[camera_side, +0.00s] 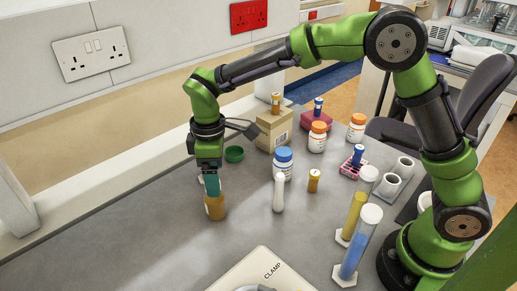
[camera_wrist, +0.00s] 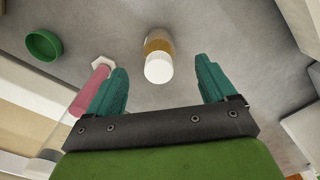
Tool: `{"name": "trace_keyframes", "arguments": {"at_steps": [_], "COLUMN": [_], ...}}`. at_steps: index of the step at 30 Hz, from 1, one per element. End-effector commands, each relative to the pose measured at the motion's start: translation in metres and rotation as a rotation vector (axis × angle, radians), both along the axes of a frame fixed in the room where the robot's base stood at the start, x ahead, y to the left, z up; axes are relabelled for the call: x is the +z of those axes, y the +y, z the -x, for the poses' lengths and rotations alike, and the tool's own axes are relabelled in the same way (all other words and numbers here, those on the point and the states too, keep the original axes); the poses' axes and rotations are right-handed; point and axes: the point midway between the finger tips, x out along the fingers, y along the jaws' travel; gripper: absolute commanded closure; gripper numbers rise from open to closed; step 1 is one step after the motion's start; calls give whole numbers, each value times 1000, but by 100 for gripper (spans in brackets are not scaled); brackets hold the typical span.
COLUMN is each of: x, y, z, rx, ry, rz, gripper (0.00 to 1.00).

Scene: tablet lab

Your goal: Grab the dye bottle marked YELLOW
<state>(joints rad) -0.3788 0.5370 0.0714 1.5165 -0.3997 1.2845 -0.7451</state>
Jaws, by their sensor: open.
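My gripper (camera_side: 212,188) points down at the left of the bench, its teal fingers open. Directly below it in the side view stands an amber bottle (camera_side: 215,208) with a pale label patch; the fingers hide its top. In the wrist view this amber bottle (camera_wrist: 159,41) has a white cap (camera_wrist: 159,68) and lies in line with the gap between my open fingers (camera_wrist: 161,80). I cannot tell whether the fingertips reach beside the cap. No word can be read on it.
A pink cylinder (camera_wrist: 92,92) stands close to my left finger in the wrist view. A green dish (camera_wrist: 44,45) lies beyond it. A white bottle (camera_side: 279,193), a blue-capped jar (camera_side: 283,168) and a cardboard box (camera_side: 273,130) stand to the right. The front-left bench is clear.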

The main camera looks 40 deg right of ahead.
Motion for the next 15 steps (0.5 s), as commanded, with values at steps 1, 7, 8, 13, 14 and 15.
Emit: {"name": "trace_keyframes", "arguments": {"at_steps": [1, 7, 8, 13, 14, 15], "x": [-7, -19, -23, -48, -52, -57], "y": [0, 1, 1, 5, 5, 4], "z": [1, -1, -2, -8, -8, -8], "rx": [0, 0, 0, 1, 1, 1], "ry": [3, 1, 1, 3, 3, 2], "rz": [0, 0, 0, 0, 0, 1], "gripper": [16, 16, 16, 16, 16, 16]}}
